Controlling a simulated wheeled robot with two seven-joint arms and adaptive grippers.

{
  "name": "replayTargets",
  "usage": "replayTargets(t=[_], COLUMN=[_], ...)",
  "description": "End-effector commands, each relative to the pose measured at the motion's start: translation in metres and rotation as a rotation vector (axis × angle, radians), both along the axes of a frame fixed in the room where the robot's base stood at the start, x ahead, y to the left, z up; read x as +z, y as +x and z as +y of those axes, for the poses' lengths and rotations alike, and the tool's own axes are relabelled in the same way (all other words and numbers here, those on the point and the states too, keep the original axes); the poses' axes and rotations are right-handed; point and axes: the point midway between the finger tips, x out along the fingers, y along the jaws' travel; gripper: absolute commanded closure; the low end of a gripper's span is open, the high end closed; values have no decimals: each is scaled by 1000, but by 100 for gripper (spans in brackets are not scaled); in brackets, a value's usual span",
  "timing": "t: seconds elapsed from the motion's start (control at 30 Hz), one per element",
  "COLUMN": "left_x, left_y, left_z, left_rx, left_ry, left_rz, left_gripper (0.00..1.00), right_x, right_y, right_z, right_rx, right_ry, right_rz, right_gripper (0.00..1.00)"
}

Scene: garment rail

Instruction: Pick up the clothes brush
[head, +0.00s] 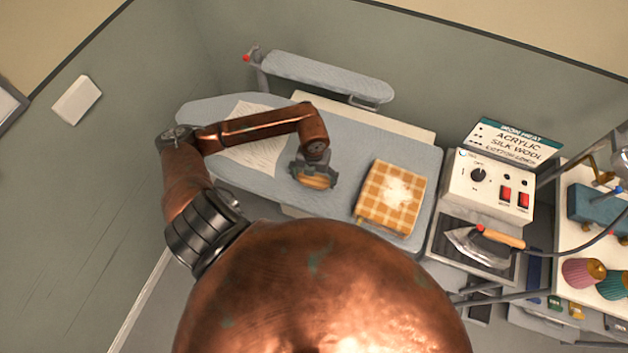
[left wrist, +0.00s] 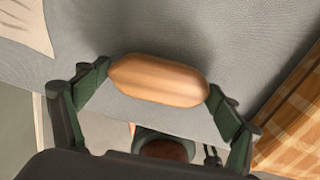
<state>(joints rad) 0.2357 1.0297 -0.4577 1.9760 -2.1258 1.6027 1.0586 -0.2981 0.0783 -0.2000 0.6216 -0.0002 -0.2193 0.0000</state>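The clothes brush shows as a smooth, oval wooden back (left wrist: 158,80) in the left wrist view, and in the head view it is a small tan shape (head: 314,182) over the blue-grey ironing board (head: 345,140). My left gripper (head: 313,174) points down at it. In the left wrist view the green finger pads of the left gripper (left wrist: 160,84) meet the two ends of the brush, with no clear gap. The bristles are hidden. I cannot tell whether the brush touches the board. My right gripper is in neither view.
A checked orange cloth (head: 378,215) lies right of the brush. A pale sheet (head: 258,150) lies to the left. A smaller sleeve board (head: 325,77) stands behind. An iron (head: 483,243) and a control box (head: 487,185) are further right.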

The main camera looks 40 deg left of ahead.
Motion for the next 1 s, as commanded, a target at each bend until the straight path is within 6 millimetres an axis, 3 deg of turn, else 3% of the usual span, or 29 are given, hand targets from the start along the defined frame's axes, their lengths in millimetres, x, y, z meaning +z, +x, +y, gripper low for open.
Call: replayTargets(t=[0.3, 0.67, 0.87, 1.0], left_x=[0, 5, 27, 51], left_y=[0, 0, 2, -13], left_z=[0, 1, 1, -10], left_rx=[1, 0, -1, -5], left_ry=[0, 1, 3, 2], left_rz=[0, -1, -4, -4], left_gripper=[40, 41, 41, 41], right_x=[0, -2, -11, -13], right_y=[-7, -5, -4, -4], right_z=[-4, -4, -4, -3], right_rx=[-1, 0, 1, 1], right_ry=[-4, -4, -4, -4], right_rz=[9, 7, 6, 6], right_gripper=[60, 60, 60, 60])
